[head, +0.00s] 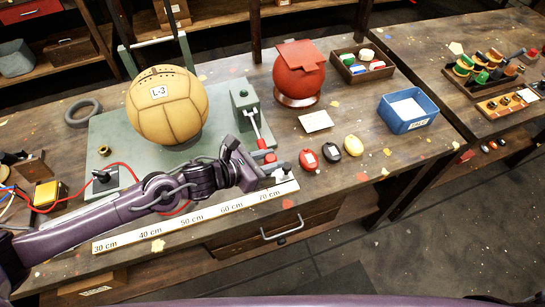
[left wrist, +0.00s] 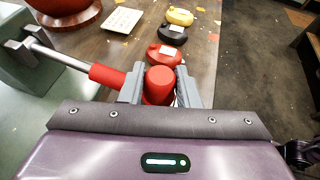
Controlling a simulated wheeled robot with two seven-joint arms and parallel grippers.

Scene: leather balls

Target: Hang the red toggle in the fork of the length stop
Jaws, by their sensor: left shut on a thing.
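My left gripper (head: 277,172) is at the right end of the white length scale (head: 190,217), past the 70 cm mark. In the left wrist view my left gripper (left wrist: 161,88) is shut on the red toggle (left wrist: 160,80), a short red cylinder with a rounded top between the grey fingers. The toggle (head: 270,158) shows small in the head view. A red cord (head: 128,168) runs from a post on the green base and passes behind my arm. I cannot make out the fork of the length stop; the gripper covers that end. My right gripper is out of view.
A red-handled lever (head: 258,132) on a green block is close beside the gripper; its grip (left wrist: 106,76) nearly touches the left finger. A tan ball (head: 167,105) stands behind my arm. Red, black and yellow oval pieces (head: 331,152) lie to the right.

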